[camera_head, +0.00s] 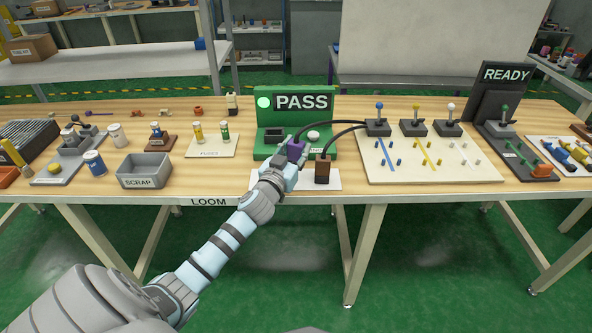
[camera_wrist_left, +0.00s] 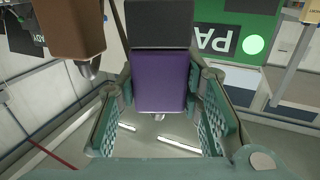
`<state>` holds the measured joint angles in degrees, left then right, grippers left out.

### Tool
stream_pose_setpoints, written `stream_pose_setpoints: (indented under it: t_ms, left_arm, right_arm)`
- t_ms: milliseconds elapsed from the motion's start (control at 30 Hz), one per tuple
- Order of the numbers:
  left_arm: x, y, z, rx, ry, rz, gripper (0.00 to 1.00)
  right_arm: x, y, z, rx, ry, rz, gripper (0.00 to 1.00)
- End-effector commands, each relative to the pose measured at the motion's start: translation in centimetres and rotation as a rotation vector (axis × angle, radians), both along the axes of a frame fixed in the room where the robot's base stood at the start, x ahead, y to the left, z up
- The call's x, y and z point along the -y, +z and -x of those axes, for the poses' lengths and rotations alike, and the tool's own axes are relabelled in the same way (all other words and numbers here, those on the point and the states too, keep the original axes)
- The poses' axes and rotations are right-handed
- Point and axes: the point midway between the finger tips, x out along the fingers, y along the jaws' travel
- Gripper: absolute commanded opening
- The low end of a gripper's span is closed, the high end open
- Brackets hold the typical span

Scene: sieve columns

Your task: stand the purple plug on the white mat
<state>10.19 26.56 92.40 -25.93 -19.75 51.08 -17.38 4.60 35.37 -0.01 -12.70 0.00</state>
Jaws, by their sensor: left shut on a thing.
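The purple plug (camera_head: 297,150) is in my left gripper (camera_head: 289,163), in front of the green PASS unit. In the left wrist view the purple block (camera_wrist_left: 162,80) sits between the two green padded fingers, which are shut on it. A black cable runs from it to the right. The white mat (camera_head: 335,183) lies at the table's front edge, partly hidden by my left arm. The plug appears to be above or behind the mat; its underside is hidden in the head view, so I cannot tell the gap. My right gripper is not in view.
A brown plug (camera_head: 322,171) with its own cable stands on the mat's right part, close to my gripper. The green PASS unit (camera_head: 323,129) stands behind. A grey SCRAP bin (camera_head: 145,172) is to the left, a board with joystick switches (camera_head: 430,172) to the right.

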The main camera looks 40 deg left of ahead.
Motion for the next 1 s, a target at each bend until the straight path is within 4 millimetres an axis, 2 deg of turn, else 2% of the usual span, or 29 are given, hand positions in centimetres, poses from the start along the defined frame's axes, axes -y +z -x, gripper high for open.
stream_pose_setpoints:
  t_ms: [100,200,433,633,667,733,767,1000]
  left_arm:
    - [-0.1,-2.8,0.1,-0.002,0.001,0.0,0.01]
    - [-0.1,-4.2,0.1,0.0,0.001,-0.001,0.01]
    - [-0.1,-4.0,0.1,0.0,0.001,-0.001,0.01]
    - [-0.2,-4.6,0.1,0.0,0.002,-0.002,0.01]
    - [-0.2,-4.5,0.1,-0.001,0.002,-0.002,0.38]
    - [-0.2,-4.4,0.1,-0.001,0.002,-0.002,0.5]
    - [-0.2,-4.4,0.1,-0.001,0.002,-0.002,0.54]
    - [-0.2,-4.4,0.1,-0.001,0.002,-0.002,0.54]
  right_arm:
    - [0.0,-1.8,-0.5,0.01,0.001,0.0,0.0]
    - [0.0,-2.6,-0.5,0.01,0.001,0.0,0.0]
    - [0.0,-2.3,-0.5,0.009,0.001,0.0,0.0]
    - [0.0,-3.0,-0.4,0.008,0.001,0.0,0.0]
    - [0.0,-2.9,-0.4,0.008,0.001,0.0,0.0]
    - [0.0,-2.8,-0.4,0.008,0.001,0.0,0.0]
    - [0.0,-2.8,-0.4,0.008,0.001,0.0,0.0]
    - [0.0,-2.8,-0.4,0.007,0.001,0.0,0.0]
